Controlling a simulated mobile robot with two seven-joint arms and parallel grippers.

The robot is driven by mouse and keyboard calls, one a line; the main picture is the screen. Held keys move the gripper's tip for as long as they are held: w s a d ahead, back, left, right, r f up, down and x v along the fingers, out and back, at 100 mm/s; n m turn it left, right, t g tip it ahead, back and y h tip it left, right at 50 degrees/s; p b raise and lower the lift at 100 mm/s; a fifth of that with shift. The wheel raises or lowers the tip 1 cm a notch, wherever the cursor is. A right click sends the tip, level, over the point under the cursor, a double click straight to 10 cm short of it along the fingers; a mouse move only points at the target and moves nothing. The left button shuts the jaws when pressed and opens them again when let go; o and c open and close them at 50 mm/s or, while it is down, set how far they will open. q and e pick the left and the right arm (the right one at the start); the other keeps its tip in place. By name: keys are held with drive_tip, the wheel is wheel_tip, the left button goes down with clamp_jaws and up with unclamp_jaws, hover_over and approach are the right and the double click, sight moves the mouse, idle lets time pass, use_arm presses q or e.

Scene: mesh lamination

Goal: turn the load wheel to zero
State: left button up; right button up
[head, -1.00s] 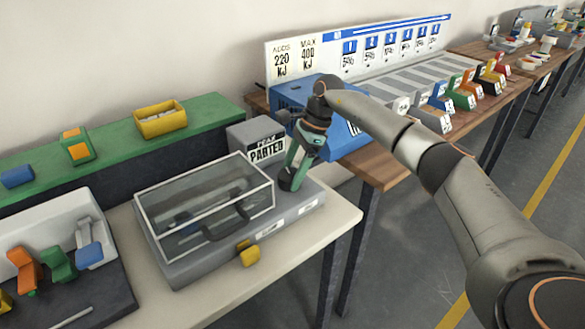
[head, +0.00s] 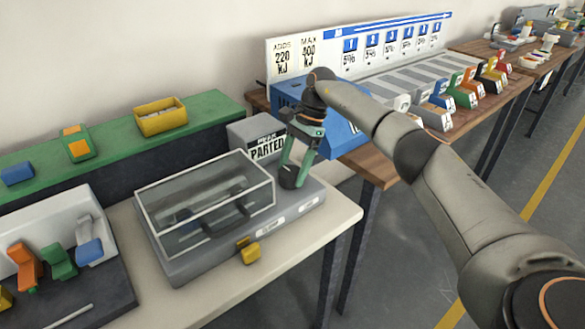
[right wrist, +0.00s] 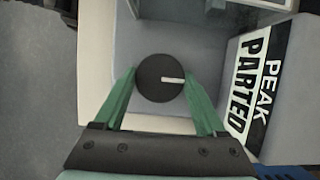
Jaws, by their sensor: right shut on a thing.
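The load wheel (head: 289,180) is a dark round knob on the right end of the grey tester's base (head: 310,197). In the right wrist view the wheel (right wrist: 152,80) carries a white pointer mark that points right in the picture. My right gripper (head: 295,165) reaches down over the wheel, and its green fingers (right wrist: 159,76) are shut on it from two opposite sides. The tester's sign (head: 268,147) reads "PARTED", and "PEAK PARTED" in the right wrist view. No scale around the wheel can be made out. My left gripper is out of view.
A clear lidded cover (head: 205,205) with a dark handle stands left of the wheel. A yellow block (head: 250,254) sits at the tester's front. A blue box (head: 340,130) stands behind my right gripper. A green shelf (head: 110,140) runs along the back left.

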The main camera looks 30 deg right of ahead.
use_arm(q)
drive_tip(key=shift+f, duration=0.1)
use_arm(e)
drive_tip(key=o, duration=1.3)
drive_tip(key=shift+r, duration=0.1)
use_arm(q)
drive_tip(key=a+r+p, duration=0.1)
drive_tip(key=p, duration=0.1)
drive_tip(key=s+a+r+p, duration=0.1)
drive_tip(key=p, duration=0.1)
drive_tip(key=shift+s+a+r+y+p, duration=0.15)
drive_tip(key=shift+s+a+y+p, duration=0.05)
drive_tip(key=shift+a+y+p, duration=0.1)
use_arm(e)
drive_tip(key=v, duration=1.2)
drive_tip(key=shift+r, duration=0.2)
